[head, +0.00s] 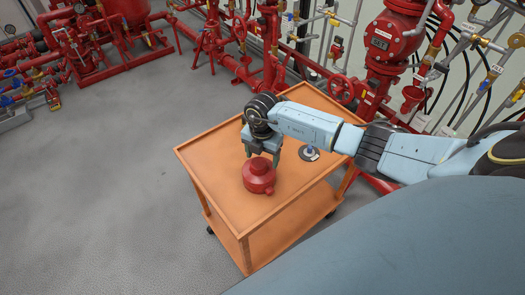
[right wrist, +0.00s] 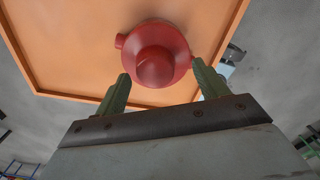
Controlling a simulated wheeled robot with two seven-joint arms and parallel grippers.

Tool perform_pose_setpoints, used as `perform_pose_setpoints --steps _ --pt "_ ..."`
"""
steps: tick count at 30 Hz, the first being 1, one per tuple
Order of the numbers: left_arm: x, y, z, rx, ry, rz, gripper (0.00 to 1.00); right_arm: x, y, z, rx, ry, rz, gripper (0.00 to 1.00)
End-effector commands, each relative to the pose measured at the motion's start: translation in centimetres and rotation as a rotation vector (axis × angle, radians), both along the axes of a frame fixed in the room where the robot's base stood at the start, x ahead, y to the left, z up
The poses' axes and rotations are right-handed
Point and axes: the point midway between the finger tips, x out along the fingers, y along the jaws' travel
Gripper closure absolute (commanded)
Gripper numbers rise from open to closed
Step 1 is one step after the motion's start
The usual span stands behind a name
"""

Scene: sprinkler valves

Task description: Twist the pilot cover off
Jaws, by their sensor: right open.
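The red pilot cover (head: 258,175), a round body with a raised knob, sits on the orange cart top; it also shows in the right wrist view (right wrist: 157,62). My right gripper (head: 262,158) hangs just above and behind the cover in the head view. In the right wrist view its two green fingers (right wrist: 160,85) are spread apart, one to each side of the cover's lower edge, with nothing held. Whether the fingers touch the cover I cannot tell. What lies beneath the cover is hidden. My left gripper is not in view.
The orange cart (head: 215,205) has a low raised rim and wheels. Red pipes and valves (head: 385,45) stand behind. The grey floor at left is clear.

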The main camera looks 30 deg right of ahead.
Motion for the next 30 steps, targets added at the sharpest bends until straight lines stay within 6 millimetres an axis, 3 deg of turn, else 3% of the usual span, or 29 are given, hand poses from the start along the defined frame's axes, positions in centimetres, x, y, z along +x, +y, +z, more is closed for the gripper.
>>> perform_pose_setpoints --steps 1,7,17,30 --pt "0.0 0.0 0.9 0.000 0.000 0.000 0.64 -0.1 0.0 0.4 0.000 0.002 -0.065 0.28" --pt "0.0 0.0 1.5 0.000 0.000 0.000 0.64 -0.2 -0.2 0.1 0.001 0.001 -0.207 0.28" --pt "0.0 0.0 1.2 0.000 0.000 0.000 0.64 -0.2 -0.2 -0.2 0.000 0.001 -0.208 0.28" --pt "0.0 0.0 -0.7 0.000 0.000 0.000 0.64 -0.2 -0.2 -2.7 0.000 0.000 -0.206 0.28"
